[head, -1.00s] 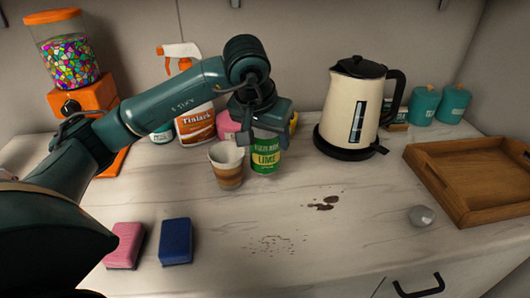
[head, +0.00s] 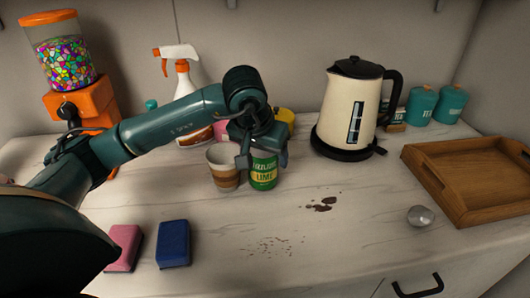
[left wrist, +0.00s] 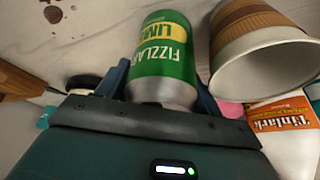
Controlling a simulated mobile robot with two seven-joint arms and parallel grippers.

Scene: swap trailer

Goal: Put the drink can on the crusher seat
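The drink can (head: 264,172) is green with a yellow band and reads lime. It is upright, right of the striped cup, and I cannot tell whether its base touches the counter. My left gripper (head: 263,158) is over its top, with a finger on each side. In the left wrist view the can (left wrist: 165,50) sits between the two dark fingers (left wrist: 162,85), which lie against its silver-topped end. I see no crusher or crusher seat in these views. My right gripper is not in view.
A brown-striped cup (head: 224,168) stands close left of the can. A cream kettle (head: 345,105) is behind to the right, a wooden tray (head: 430,180) at the far right. Pink (head: 123,248) and blue (head: 173,244) sponges lie front left. The front middle is clear except stains.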

